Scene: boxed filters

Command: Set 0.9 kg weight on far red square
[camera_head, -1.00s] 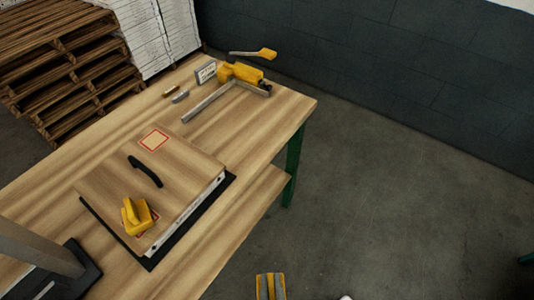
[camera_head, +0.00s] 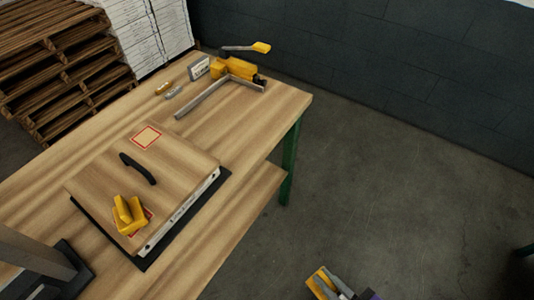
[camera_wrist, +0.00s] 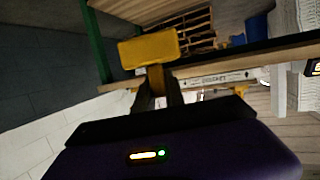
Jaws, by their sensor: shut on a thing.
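The far red square (camera_head: 146,137) is a red outline with a pale middle on the wooden lid of a flat box (camera_head: 105,185); it is bare. A yellow weight (camera_head: 124,210) stands on the near red square (camera_head: 148,213), partly covering it. My gripper (camera_head: 332,284) is at the bottom of the head view, off the table's right side and well away from the box. It is shut on another yellow weight (camera_head: 317,283), which also shows in the wrist view (camera_wrist: 148,50) between the fingertips. No mass marking is readable on either weight.
A black curved handle (camera_head: 138,167) rises from the lid between the squares. A yellow clamp-like tool with a grey bar (camera_head: 232,72) lies at the table's far end, beside a small display box (camera_head: 197,67). A dark post (camera_head: 40,255) stands near left. Pallets (camera_head: 60,60) stand behind.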

